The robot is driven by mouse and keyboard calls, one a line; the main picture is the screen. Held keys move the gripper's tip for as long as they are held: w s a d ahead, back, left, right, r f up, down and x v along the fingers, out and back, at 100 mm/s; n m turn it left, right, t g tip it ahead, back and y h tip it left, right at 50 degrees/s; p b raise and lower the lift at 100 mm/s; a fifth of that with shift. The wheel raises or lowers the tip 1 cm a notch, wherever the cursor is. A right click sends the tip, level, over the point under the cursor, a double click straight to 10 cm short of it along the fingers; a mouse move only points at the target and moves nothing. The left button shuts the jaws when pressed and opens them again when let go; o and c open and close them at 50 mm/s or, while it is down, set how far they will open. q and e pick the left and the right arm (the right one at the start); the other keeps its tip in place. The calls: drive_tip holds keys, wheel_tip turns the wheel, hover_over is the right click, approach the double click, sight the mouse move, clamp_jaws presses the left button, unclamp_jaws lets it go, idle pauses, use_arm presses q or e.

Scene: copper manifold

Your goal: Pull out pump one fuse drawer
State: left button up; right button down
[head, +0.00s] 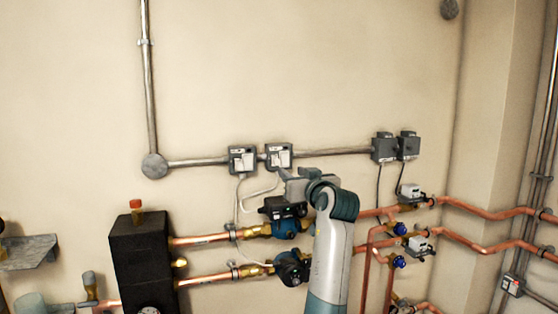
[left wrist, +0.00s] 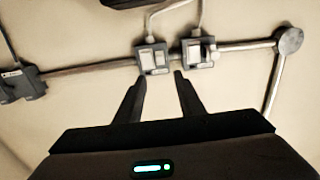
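Two grey fused switch boxes with white faces sit side by side on the wall conduit. The left box (head: 242,158) and the right box (head: 278,156) both show in the head view. The left wrist view looks turned around: there the right box (left wrist: 152,58) is on the left and the left box (left wrist: 198,50) on the right. I cannot read which belongs to pump one, nor clearly make out a fuse drawer. My left gripper (head: 284,174) is just below the right box. In the left wrist view its fingers (left wrist: 160,76) are apart with nothing between them. My right gripper is out of view.
A round junction box (head: 154,166) ends the conduit on the left. Two grey boxes (head: 384,148) hang farther right. Pumps (head: 285,210) and copper pipes lie below my gripper. White cables (head: 238,205) drop from the switch boxes. The wall above is clear.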

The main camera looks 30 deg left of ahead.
sight(277, 162)
use_arm(q)
drive_tip(key=p+x, duration=0.4)
drive_tip(key=x, duration=0.7)
drive_tip(key=shift+w+a+r+p, duration=0.1)
drive_tip(key=shift+w+a+p, duration=0.1)
drive_tip(key=shift+p, duration=0.2)
drive_tip(key=shift+w+a, duration=0.45)
drive_tip(key=shift+a, duration=0.05)
